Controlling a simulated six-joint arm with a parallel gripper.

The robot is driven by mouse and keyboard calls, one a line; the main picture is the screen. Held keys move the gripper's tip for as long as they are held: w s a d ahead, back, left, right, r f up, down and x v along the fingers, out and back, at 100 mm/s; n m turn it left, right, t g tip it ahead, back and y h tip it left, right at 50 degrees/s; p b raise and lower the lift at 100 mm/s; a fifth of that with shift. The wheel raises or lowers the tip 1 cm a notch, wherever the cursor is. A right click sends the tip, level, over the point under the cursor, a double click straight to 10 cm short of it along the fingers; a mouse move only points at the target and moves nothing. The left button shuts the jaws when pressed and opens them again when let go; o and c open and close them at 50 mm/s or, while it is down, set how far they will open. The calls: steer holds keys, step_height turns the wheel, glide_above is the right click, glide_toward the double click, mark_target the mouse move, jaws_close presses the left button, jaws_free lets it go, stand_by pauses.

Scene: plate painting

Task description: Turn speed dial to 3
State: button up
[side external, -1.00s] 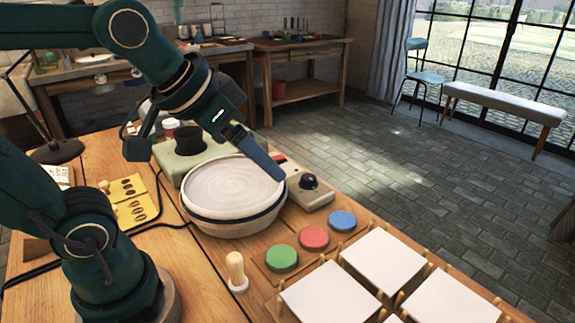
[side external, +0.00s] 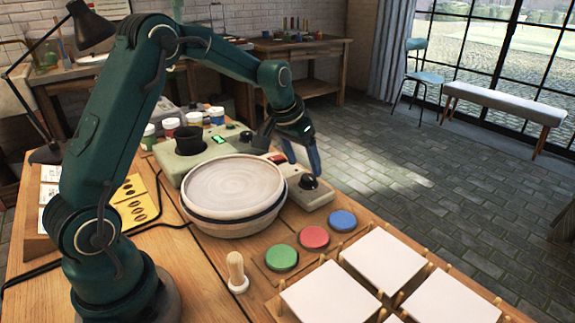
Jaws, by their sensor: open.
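The speed dial looks to be the black knob (side external: 309,182) on the grey control box (side external: 303,197), right of the round wheel. A red switch (side external: 277,158) sits at the box's far end. The knob's pointer and any numbers are too small to read. My gripper (side external: 308,160) is open and points down, above and just behind the knob. One blue finger shows clearly beside the knob; I cannot tell whether it touches it. The pale round plate wheel (side external: 235,188) stands left of the box.
A green-grey machine (side external: 195,148) with a black cup and a small lit display stands behind the wheel. Paint jars (side external: 170,126) stand behind it. Green, red and blue round pads (side external: 314,237), a wooden peg (side external: 236,270) and white tiles (side external: 383,258) lie in front.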

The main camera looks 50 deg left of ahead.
mark_target(308, 177)
steer(key=shift+x, duration=2.3)
steer(key=shift+c, duration=0.3)
jaws_close()
